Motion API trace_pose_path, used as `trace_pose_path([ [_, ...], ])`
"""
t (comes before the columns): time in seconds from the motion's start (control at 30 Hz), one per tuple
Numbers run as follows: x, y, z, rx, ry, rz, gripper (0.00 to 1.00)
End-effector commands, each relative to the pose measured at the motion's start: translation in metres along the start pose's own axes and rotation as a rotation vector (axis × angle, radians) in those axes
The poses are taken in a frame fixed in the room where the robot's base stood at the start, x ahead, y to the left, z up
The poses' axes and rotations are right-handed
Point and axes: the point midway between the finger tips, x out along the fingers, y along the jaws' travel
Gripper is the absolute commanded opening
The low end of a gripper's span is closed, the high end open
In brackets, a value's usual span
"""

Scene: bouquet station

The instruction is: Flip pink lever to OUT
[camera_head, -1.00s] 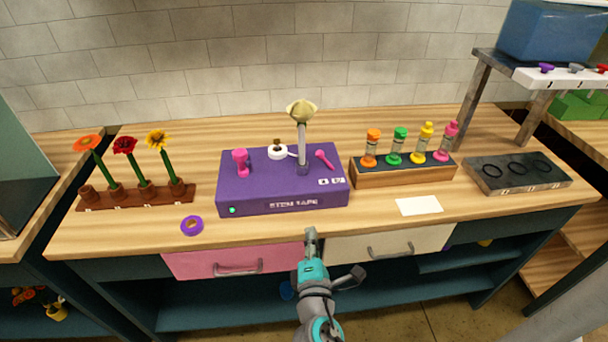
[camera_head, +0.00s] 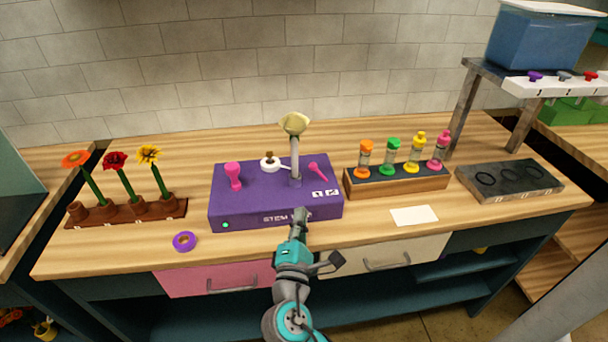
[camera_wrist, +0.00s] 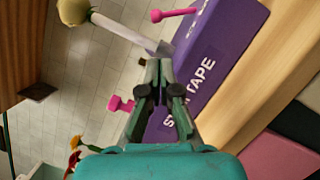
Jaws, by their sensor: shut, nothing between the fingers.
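The purple stem tape box (camera_head: 250,200) stands on the wooden counter. The pink lever (camera_head: 318,171) lies near the right of its top, slanting to the upper left, above two small white labels too small to read. It also shows at the top of the wrist view (camera_wrist: 172,14). My gripper (camera_head: 301,212) is shut and empty, in front of the box's front face and hiding part of its lettering. In the wrist view the fingertips (camera_wrist: 160,62) overlap the purple box, apart from the lever. I cannot tell whether they touch the box.
A grey post with a pale flower (camera_head: 295,124) rises left of the lever. A pink knob (camera_head: 233,176) and white ring piece (camera_head: 270,164) are farther left. The vial rack (camera_head: 400,184) is close on the right. Purple tape (camera_head: 184,242) and a white card (camera_head: 414,215) lie in front.

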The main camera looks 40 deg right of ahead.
Motion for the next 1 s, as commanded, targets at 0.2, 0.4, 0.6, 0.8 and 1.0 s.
trace_pose_path([
  [0.2, 0.004, 0.007, 0.004, -0.017, -0.029, 0.003, 0.0],
  [0.4, 0.004, 0.006, 0.004, -0.017, -0.028, 0.003, 0.0],
  [0.6, 0.011, 0.007, 0.004, -0.016, -0.03, 0.003, 0.0],
  [0.8, 0.041, 0.006, 0.006, -0.016, -0.033, 0.002, 0.0],
  [1.0, 0.074, 0.007, 0.006, -0.015, -0.031, 0.003, 0.0],
])
